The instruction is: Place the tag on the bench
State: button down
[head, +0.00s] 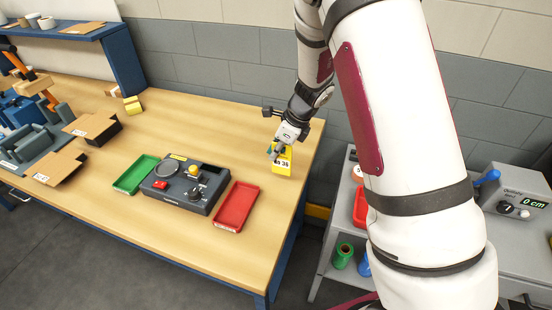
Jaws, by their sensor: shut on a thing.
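The tag (283,163) is yellow with a white label that seems to read "36". It is upright at the right end of the wooden bench (215,115). My gripper (275,151) is shut on the upper part of the tag, reaching down from the upper right. The tag's lower edge looks at or very near the bench top; I cannot tell whether it touches. Part of the tag's top is hidden by the fingers.
A grey control box (184,186) sits between a green tray (136,174) and a red tray (236,206). Open cardboard boxes (94,127) and a yellow block (132,105) stand to the left. A grey cart (340,225) is right of the bench. The bench's middle back is clear.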

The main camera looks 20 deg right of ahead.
aim_at(276, 160)
jog(key=shift+f, duration=1.35)
jog(key=shift+f, duration=0.1)
jog(key=c, duration=1.8)
grip_release()
